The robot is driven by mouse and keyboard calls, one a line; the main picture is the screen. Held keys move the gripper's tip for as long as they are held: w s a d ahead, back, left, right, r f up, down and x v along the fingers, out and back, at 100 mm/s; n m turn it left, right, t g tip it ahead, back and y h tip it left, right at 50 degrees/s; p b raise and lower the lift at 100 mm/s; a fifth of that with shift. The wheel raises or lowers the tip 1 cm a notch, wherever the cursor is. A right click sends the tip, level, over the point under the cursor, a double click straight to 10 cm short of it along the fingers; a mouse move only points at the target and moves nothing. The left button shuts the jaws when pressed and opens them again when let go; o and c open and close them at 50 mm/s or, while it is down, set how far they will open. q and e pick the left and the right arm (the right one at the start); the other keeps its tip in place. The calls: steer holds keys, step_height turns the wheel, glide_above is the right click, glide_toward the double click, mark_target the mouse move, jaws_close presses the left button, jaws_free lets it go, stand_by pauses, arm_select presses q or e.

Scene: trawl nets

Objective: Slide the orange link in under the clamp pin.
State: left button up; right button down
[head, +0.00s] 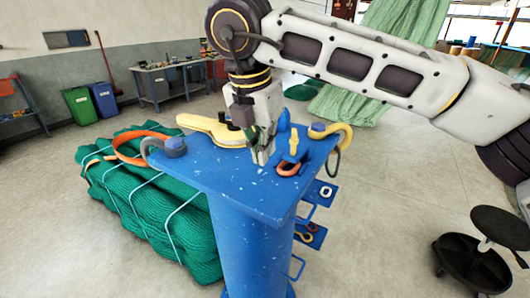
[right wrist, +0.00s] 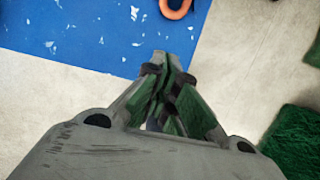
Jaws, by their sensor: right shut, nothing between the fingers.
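The orange link (head: 287,173) lies flat on the blue pedestal top (head: 232,171), near its right front edge. The link also shows in the right wrist view (right wrist: 176,15), cut off by the top edge. A small yellow upright piece, seemingly the clamp pin (head: 293,141), stands just behind the link; I cannot tell whether the two overlap. My right gripper (head: 262,157) points down close to the left of the link, apart from it. Its green-padded fingers are shut and empty in the right wrist view (right wrist: 168,62). My left gripper is not in view.
A yellow lever tool (head: 203,124) lies at the back left of the top. Small blue shelves (head: 318,211) hang below the right side. Green netting (head: 170,215) is stacked at left.

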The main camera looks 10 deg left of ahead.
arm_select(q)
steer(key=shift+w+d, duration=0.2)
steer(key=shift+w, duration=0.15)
